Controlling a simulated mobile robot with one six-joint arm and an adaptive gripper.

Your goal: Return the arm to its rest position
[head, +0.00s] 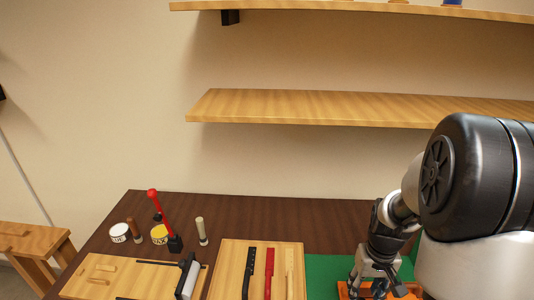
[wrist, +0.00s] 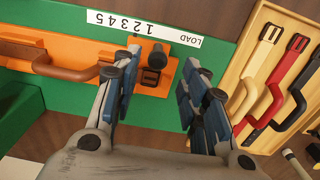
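My gripper (head: 374,279) is at the lower right of the head view, pointing down over a green mat (head: 323,271) at the right of the dark table. In the wrist view my gripper (wrist: 163,75) has its two blue-padded fingers apart, with nothing held between them. Past the fingertips is an orange fixture (wrist: 118,79) with a brown handle (wrist: 72,70) and a black knob (wrist: 160,57). I cannot tell whether a finger touches the fixture. My arm (head: 470,190) is bent and fills the right side of the head view.
A wooden tray (head: 229,268) holding black, red and pale straps lies left of the mat. A wooden board (head: 102,274), tins and a red-handled tool (head: 158,205) stand further left. A shelf (head: 330,107) is on the wall above. A LOAD scale strip (wrist: 135,25) lies by the fixture.

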